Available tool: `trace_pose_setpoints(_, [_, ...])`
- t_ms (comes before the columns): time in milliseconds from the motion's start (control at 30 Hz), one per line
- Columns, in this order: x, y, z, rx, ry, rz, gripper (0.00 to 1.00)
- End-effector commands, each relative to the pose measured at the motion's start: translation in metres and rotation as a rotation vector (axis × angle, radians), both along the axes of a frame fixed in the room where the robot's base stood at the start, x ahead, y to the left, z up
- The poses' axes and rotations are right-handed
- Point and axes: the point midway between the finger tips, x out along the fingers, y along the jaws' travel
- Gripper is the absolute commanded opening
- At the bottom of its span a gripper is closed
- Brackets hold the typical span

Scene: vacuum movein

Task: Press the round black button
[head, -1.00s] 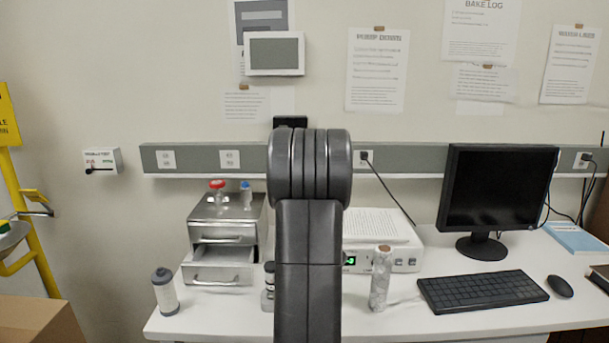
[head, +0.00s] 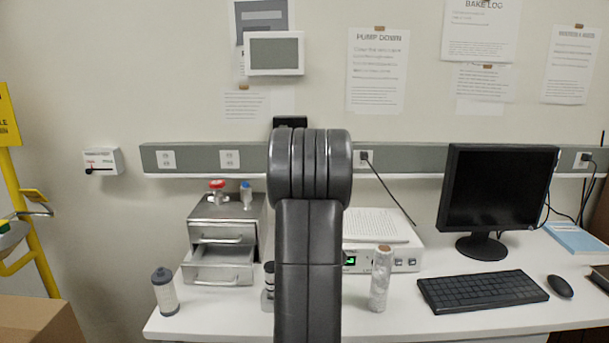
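I cannot make out a round black button for certain in the head view. A white instrument box (head: 405,247) stands on the bench behind my arm, with a green display (head: 350,261) and small square buttons (head: 405,262) on its front. My arm hides the left part of this box. A small white wall box (head: 101,161) at the left has red and green lettering and a black handle-like part low on its left side. My arm rises through the middle of the view; my gripper is not in view.
A wrapped roll (head: 380,279) stands before the instrument. A metal drawer unit (head: 222,214) with its lower drawer open and a grey-capped cylinder (head: 165,292) are at left. A monitor (head: 497,192), keyboard (head: 483,291) and mouse (head: 560,286) are at right. A cardboard box (head: 38,322) is at lower left.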

Motion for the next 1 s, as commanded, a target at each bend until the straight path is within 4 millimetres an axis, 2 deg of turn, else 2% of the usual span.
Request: trace_pose_setpoints(1000, [0.0090, 0.0000, 0.0001, 0.000, 0.000, 0.000, 0.00])
